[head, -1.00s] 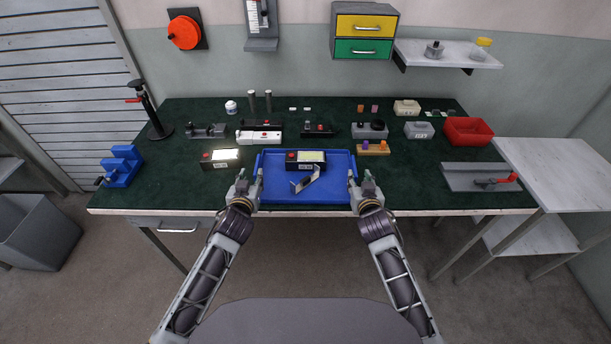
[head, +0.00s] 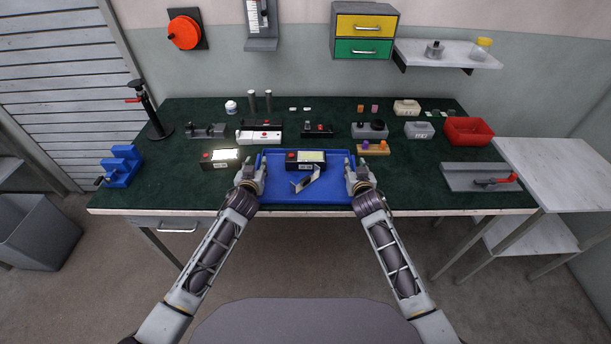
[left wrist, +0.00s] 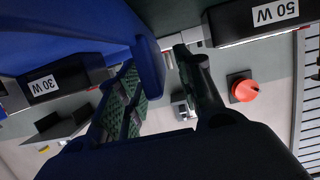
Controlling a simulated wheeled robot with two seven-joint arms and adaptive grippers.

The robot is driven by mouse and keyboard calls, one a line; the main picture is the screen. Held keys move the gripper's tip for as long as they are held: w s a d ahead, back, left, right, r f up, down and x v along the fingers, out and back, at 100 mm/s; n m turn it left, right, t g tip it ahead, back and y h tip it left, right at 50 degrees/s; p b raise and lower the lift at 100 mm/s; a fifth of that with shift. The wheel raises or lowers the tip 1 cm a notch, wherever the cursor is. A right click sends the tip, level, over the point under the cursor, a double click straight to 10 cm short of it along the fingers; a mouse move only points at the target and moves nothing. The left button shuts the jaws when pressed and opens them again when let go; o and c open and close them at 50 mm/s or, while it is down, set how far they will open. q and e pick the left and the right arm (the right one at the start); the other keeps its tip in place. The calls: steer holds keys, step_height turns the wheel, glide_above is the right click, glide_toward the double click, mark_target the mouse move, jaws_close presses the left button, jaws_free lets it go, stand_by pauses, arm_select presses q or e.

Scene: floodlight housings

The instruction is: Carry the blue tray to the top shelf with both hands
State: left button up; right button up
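The blue tray (head: 335,196) lies flat at the front middle of the bench. It holds a black floodlight housing with a lit panel (head: 305,160) and an angled metal bracket (head: 304,182). My left gripper (head: 254,168) is at the tray's left side; my right gripper (head: 358,168) is at its right side. In the left wrist view, the tray wall (left wrist: 150,65) stands between the left fingers (left wrist: 165,85), with a gap to one finger, so they look open. The right fingers also look apart; their contact with the tray is too small to tell.
A housing marked 50 W (left wrist: 275,15) stands close left of the tray, also seen in the head view (head: 220,159). Several parts stand behind the tray. A wall shelf (head: 450,55) is at back right; a grey side shelf (head: 560,175) stands right of the bench.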

arm_select(q)
steer(key=shift+w+f, duration=0.1)
steer(key=shift+w, duration=0.3)
arm_select(e)
steer(key=shift+w+f, duration=0.1)
steer(key=shift+w, duration=0.3)
arm_select(q)
jaws_close()
arm_select(e)
jaws_close()
